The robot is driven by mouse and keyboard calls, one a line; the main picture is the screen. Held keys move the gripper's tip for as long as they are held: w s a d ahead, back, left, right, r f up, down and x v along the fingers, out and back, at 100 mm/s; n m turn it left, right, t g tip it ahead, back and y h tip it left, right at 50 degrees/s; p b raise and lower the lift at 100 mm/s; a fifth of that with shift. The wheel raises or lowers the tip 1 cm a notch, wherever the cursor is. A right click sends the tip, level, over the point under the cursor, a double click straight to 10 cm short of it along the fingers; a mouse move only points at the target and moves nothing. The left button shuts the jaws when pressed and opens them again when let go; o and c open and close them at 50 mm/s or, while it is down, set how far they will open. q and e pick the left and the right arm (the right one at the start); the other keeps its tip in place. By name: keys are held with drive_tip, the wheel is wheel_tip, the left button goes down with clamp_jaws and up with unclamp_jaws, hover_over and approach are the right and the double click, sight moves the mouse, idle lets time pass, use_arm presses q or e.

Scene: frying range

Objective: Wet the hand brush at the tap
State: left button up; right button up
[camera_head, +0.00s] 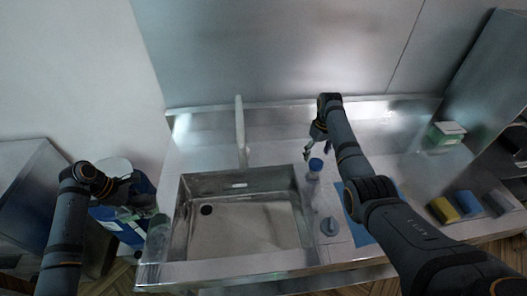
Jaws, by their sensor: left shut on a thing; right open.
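The tap (240,132) is a pale upright spout at the back edge of the steel sink (182,215). My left gripper (128,206) is left of the sink, above a blue and white container, and is shut on a small pale thing (125,213); I cannot tell whether it is the hand brush. My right gripper (308,150) is open behind the sink's right side, close to a clear bottle with a blue cap (315,165). I cannot make out the hand brush for certain.
A blue mat (355,228) is partly under my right arm. Yellow (443,210), blue (468,203) and grey (497,203) blocks lie at right, with a green and white box (445,133) behind. The basin looks empty.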

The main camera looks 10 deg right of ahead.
sight(315, 163)
use_arm(q)
drive_tip(key=shift+s+r, duration=0.3)
drive_tip(key=shift+s, duration=0.15)
use_arm(e)
drive_tip(key=f, duration=0.2)
drive_tip(key=shift+s+f, duration=0.4)
use_arm(q)
drive_tip(key=shift+w+f, duration=0.15)
drive_tip(key=shift+w, duration=0.15)
use_arm(e)
drive_tip(key=shift+w+f, duration=0.25)
drive_tip(key=shift+f, duration=0.05)
use_arm(q)
drive_tip(key=shift+s, duration=0.15)
use_arm(e)
drive_tip(key=shift+s+r, duration=0.1)
drive_tip(key=c, duration=1.1)
drive_tip(key=shift+c, duration=0.2)
